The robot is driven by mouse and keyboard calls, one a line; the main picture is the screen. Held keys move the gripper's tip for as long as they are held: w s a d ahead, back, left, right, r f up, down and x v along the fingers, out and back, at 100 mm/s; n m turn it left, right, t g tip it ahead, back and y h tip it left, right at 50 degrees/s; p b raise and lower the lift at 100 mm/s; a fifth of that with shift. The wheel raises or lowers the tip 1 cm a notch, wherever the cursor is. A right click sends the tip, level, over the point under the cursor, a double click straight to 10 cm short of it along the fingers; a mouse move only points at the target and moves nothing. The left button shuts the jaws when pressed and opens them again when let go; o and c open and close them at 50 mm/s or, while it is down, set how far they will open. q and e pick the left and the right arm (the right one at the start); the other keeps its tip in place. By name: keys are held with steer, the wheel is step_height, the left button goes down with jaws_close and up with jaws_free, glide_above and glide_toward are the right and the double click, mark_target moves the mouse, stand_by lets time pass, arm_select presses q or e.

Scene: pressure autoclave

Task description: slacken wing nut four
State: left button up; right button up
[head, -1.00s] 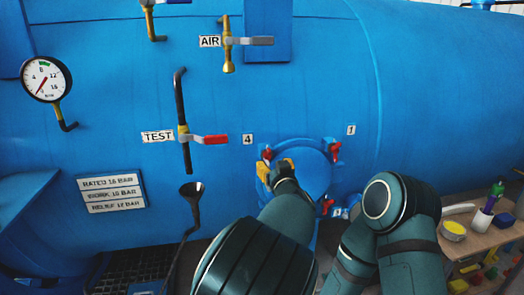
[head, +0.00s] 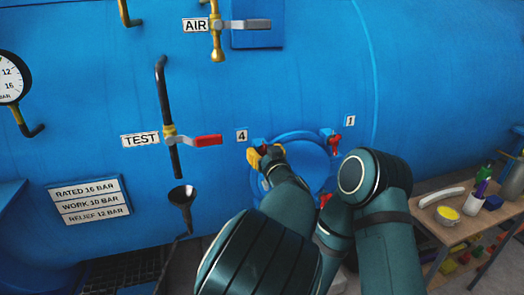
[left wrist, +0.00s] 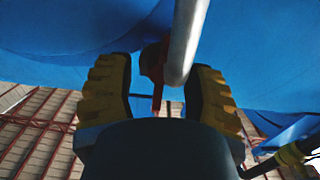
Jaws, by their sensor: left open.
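Wing nut four sits at the upper left of the round blue door (head: 305,165), below the number 4 label (head: 242,135). In the head view my left gripper (head: 264,156) covers most of it. In the left wrist view my left gripper (left wrist: 162,92) is open, one yellow-padded finger on each side. A red part (left wrist: 152,62), seemingly wing nut four, shows between the fingers, partly behind a pale metal rod (left wrist: 186,42). I cannot tell whether the fingers touch it. My right gripper is not in view.
Another red wing nut (head: 335,144) is at the door's upper right, near label 1 (head: 350,120). A red-handled TEST valve (head: 207,140) and a funnel (head: 183,196) stand left of the door. A bench (head: 428,222) with small items is at right.

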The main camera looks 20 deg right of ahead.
arm_select(q)
steer(key=shift+s, duration=0.1)
jaws_close()
stand_by(0.3)
